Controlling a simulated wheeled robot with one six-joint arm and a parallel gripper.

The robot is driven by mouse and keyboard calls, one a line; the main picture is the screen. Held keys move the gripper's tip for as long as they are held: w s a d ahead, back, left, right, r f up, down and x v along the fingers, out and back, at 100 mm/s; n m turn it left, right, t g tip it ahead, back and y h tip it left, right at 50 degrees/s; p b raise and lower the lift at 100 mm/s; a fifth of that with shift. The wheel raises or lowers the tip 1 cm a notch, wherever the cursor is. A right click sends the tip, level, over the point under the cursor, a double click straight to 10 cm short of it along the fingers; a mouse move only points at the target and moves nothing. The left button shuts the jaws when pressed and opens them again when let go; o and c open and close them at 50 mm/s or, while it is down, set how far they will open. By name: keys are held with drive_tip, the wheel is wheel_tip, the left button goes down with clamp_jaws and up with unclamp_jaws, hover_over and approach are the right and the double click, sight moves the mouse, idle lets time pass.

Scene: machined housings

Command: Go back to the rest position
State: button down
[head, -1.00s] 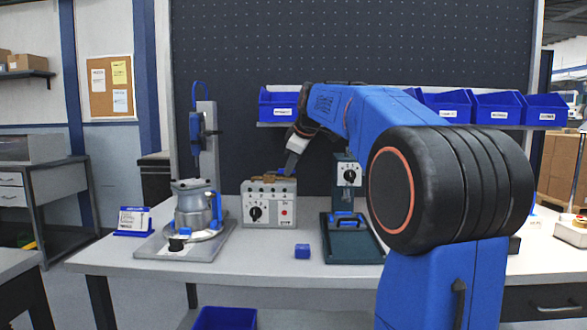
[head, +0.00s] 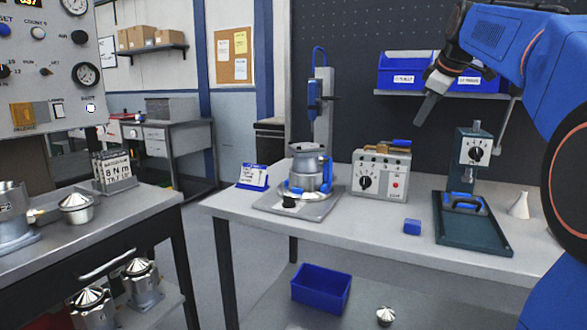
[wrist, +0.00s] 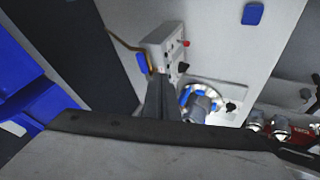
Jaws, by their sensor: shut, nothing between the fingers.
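My gripper (head: 428,108) is in the upper right of the head view, pointing down and to the left. Its fingers are together with nothing between them. It is in the air above the grey control box (head: 382,174) and in front of the dark pegboard, apart from the bench. The wrist view shows the closed fingers (wrist: 162,100) in the middle, with the control box (wrist: 165,45) just beyond them. The metal housing (head: 306,172) with blue clamps stands on its plate left of the control box.
A small blue block (head: 412,226) and a green fixture (head: 473,225) are on the bench (head: 340,225). A second bench (head: 150,210) with metal parts stands at the left. Open floor lies between the benches.

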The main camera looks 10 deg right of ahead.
drive_tip(key=s+a+f+m+g, duration=0.1)
drive_tip(key=s+a+f+m, duration=0.1)
drive_tip(key=s+a+f, duration=0.6)
drive_tip(key=s+a+f+m+g, duration=0.1)
drive_tip(key=s+a+f+m, duration=0.2)
drive_tip(key=s+a+f, duration=0.5)
drive_tip(key=s+a+f+m, duration=0.1)
drive_tip(key=s+f, duration=0.8)
drive_tip(key=f, duration=0.3)
drive_tip(key=s+a+f+m, duration=0.2)
drive_tip(key=s+f, duration=0.7)
drive_tip(key=f, duration=0.2)
drive_tip(key=shift+f+g, duration=0.3)
drive_tip(key=shift+f, duration=0.1)
